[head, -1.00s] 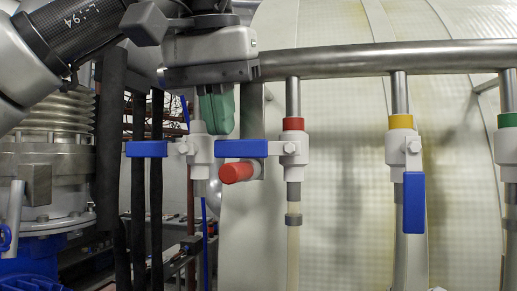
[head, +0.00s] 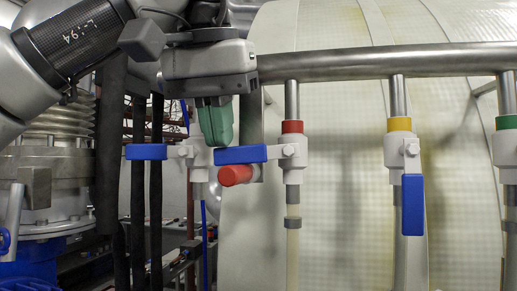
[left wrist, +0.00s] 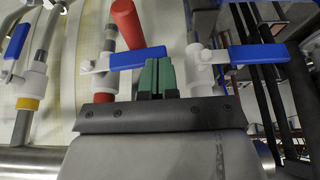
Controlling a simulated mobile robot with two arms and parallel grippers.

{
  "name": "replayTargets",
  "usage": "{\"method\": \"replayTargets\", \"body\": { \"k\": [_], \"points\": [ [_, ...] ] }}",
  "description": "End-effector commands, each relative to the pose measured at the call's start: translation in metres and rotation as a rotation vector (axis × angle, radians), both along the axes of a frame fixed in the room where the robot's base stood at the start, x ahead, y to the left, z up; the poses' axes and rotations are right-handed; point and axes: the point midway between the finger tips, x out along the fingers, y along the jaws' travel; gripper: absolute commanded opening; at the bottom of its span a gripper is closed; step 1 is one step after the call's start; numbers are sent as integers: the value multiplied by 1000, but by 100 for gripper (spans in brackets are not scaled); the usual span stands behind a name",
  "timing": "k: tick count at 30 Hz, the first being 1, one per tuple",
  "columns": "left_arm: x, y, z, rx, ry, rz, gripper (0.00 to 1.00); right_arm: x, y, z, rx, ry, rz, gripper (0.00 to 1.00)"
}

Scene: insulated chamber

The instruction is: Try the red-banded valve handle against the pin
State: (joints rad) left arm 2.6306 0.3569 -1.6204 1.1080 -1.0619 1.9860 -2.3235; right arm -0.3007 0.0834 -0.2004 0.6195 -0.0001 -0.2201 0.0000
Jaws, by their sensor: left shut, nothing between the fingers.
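The red-banded valve (head: 292,172) hangs from the pipe, with its red band (head: 292,127) on top. Its blue handle (head: 240,155) points left, with the free end slightly lower. The red pin (head: 236,175) is just under the handle; they look in contact, but a small gap cannot be ruled out. My left gripper (head: 217,142) is shut and empty, its green fingertips down at the top edge of the handle's free end. In the left wrist view the handle (left wrist: 138,57) lies beside the fingertips (left wrist: 158,64), with the pin (left wrist: 125,20) beyond. My right gripper is not in view.
Another blue-handled valve (head: 199,158) is close to the left of my fingers. A yellow-banded valve (head: 399,150) with its handle down and a green-banded one (head: 507,148) stand right. The steel pipe (head: 400,61) runs above. Dark hoses (head: 113,150) hang at left.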

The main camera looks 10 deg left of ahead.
Motion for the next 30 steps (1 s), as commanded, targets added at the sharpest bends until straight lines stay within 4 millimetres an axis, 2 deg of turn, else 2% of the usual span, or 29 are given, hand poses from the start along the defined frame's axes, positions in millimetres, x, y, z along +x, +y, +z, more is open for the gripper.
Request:
{"method": "replayTargets", "body": {
  "k": [7, 17, 30],
  "points": [
    [0, 1, 8, 0, 2, -1, 0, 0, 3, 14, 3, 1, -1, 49],
    [0, 1, 8, 0, 0, 0, 0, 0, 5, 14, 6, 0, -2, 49],
    [-15, 0, 44, 3, 1, 2, 0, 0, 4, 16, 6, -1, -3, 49]
  ]
}}
